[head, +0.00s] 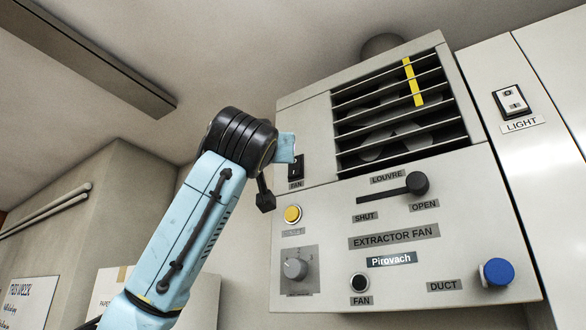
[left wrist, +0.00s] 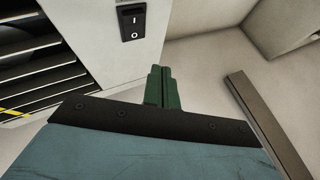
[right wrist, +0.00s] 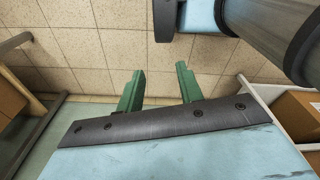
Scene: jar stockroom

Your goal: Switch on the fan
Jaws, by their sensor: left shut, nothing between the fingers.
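The extractor fan unit (head: 460,219) fills the right of the head view. Its black rocker switch (head: 296,168), labelled FAN, sits at the panel's left edge, partly covered by my left gripper. The left wrist view shows this rocker (left wrist: 132,22) with I and O marks; which side is pressed, I cannot tell. A round black piece (head: 359,283) above another FAN label looks dark. My left gripper's green fingers (left wrist: 163,88) are shut and empty, apart from the rocker; the head view hides their tips. My right gripper (right wrist: 159,88) is open and empty, above a tiled floor.
A yellow button (head: 292,213), a grey dial (head: 295,269) and a blue DUCT knob (head: 497,272) share the panel. A yellow strip (head: 413,82) lies across the slats. A light switch (head: 511,100) is at right. Boxes (right wrist: 300,115) stand beside my right gripper.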

